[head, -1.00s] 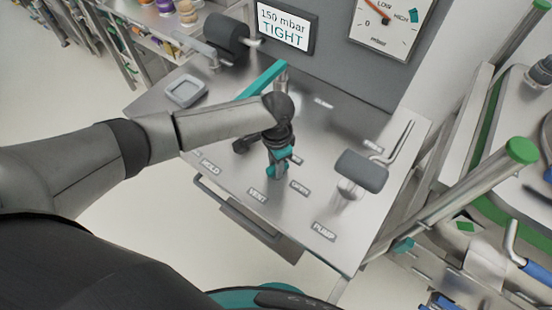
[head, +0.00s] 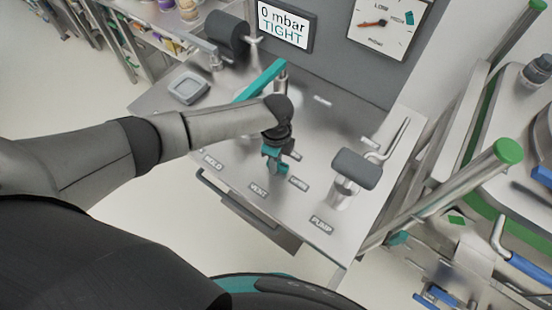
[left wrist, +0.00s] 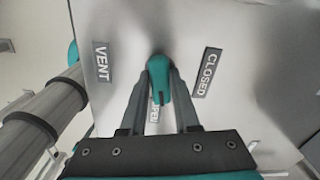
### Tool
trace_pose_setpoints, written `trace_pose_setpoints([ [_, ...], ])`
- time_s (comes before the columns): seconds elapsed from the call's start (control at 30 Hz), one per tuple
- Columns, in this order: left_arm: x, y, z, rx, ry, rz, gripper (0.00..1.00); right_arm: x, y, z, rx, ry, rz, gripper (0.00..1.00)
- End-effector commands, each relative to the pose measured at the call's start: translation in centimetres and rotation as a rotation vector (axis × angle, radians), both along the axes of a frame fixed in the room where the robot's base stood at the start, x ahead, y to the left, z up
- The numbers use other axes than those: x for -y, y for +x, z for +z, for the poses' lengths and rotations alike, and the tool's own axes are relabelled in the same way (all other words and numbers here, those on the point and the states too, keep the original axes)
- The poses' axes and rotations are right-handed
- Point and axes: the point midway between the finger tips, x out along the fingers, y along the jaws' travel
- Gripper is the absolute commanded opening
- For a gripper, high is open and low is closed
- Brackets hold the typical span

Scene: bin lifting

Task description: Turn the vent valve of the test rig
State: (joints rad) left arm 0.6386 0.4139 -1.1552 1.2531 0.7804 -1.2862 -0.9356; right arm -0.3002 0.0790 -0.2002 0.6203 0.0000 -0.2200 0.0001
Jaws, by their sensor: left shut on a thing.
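The vent valve's teal handle (left wrist: 159,72) is between the fingers of my left gripper (left wrist: 160,85) in the left wrist view. The gripper is shut on it. The handle's tip points towards the OPEN label (left wrist: 155,112), which is partly hidden, and away from the CLOSED label (left wrist: 207,72). In the head view my left gripper (head: 274,158) reaches down onto the test rig's metal top (head: 225,125), behind the VENT label (head: 258,190). The rig's display (head: 285,24) reads 0 mbar TIGHT. The gauge (head: 383,24) has its needle pointing left. My right gripper is not in view.
A long teal lever (head: 262,80) stands behind my left gripper. A pump handle with a grey grip (head: 357,169) is to its right. A grey square tray (head: 188,88) lies at the left. A green-capped post (head: 508,152) stands right of the rig.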

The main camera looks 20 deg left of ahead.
Motion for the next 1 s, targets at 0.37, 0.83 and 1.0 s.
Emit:
trace_pose_setpoints([
  [0.37,0.19,0.11,0.12,0.003,-0.006,-0.188,0.0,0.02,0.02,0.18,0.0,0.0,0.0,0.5],
  [0.83,0.23,0.08,0.11,0.002,-0.005,-0.229,0.0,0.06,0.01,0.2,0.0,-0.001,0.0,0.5],
  [1.0,0.23,0.08,0.11,0.002,-0.005,-0.229,0.32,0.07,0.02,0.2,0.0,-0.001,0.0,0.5],
])
